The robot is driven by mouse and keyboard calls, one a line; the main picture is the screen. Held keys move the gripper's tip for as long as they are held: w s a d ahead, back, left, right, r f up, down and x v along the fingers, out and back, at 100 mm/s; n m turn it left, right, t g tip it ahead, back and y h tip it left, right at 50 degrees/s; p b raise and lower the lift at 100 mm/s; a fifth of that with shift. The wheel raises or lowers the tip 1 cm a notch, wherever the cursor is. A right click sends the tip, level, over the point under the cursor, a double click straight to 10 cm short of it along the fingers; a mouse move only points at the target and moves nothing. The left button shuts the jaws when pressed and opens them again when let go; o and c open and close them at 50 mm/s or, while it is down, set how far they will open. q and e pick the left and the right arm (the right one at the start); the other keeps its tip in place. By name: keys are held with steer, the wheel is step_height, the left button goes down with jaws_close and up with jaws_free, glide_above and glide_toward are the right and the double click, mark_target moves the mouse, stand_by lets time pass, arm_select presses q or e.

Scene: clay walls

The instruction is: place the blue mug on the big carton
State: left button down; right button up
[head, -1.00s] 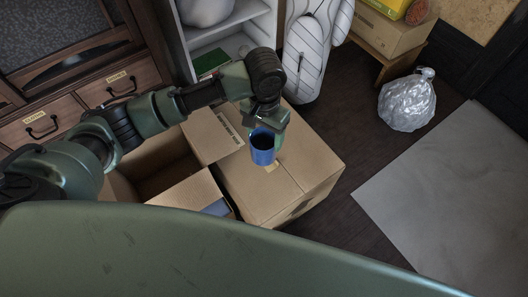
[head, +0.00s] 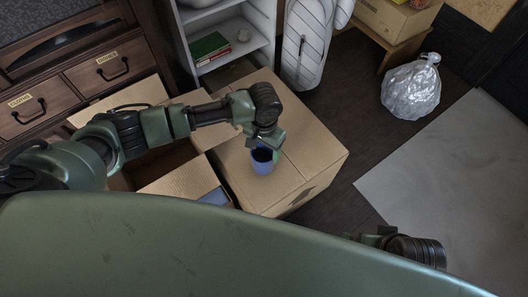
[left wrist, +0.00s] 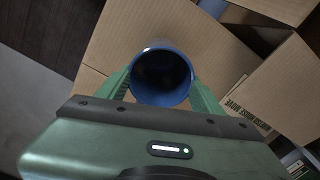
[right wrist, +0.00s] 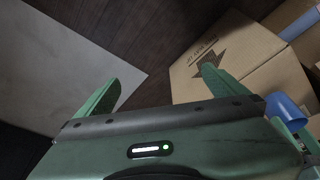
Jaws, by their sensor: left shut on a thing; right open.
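My left gripper (head: 264,148) is shut on the blue mug (head: 262,164) and holds it over the top of the big closed carton (head: 306,146). In the left wrist view the fingers grip the mug (left wrist: 160,76) from both sides, its open mouth facing the camera. Cardboard (left wrist: 120,32) lies behind it. I cannot tell whether the mug's base touches the carton. The right wrist view shows the mug (right wrist: 284,110) at the right edge, near the carton's arrow-marked side (right wrist: 212,62). My right gripper (right wrist: 160,80) is open and empty, apart from the carton.
An open carton (head: 178,184) with raised flaps stands left of the big carton. A wooden drawer unit (head: 85,70) and a white shelf (head: 240,52) stand behind. A silver bag (head: 411,86) and a grey mat (head: 440,165) lie right, with dark floor between.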

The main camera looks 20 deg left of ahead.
arm_select(q)
steer(key=shift+f, duration=0.75)
arm_select(e)
steer(key=shift+v, duration=0.9)
arm_select(q)
steer(key=shift+f, duration=0.1)
steer(key=shift+f, duration=0.1)
steer(key=shift+c, duration=1.3)
jaws_free()
arm_select(e)
steer(key=shift+f, duration=0.15)
arm_select(q)
steer(key=shift+r, duration=0.45)
step_height(320, 180, up, 12)
steer(key=p, duration=0.3)
steer(key=shift+f, duration=0.2)
arm_select(e)
step_height(320, 180, down, 13)
steer(key=shift+w+a+g, duration=0.15)
steer(key=shift+w+g, duration=0.1)
steer(key=shift+g, duration=0.05)
